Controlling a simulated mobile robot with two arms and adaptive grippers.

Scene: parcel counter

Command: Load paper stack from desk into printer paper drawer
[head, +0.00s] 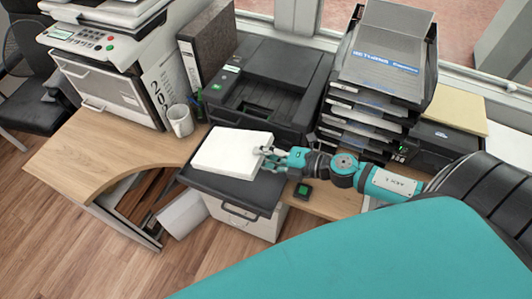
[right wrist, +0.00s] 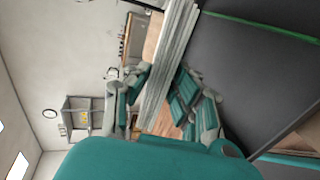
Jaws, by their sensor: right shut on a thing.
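The white paper stack (head: 230,152) is over the dark pulled-out drawer (head: 237,189) at the front of the black printer (head: 285,75). I cannot tell whether it rests in the drawer or is held just above it. My right gripper (head: 268,156) is shut on the stack's right edge. In the right wrist view, the stack (right wrist: 172,55) runs between the fingers of my right gripper (right wrist: 160,100), its sheet edges showing. The drawer's front and handle are visible; its inside is mostly hidden under the stack. My left gripper is not in view.
A small dark box with a green mark (head: 304,191) lies near my right wrist.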

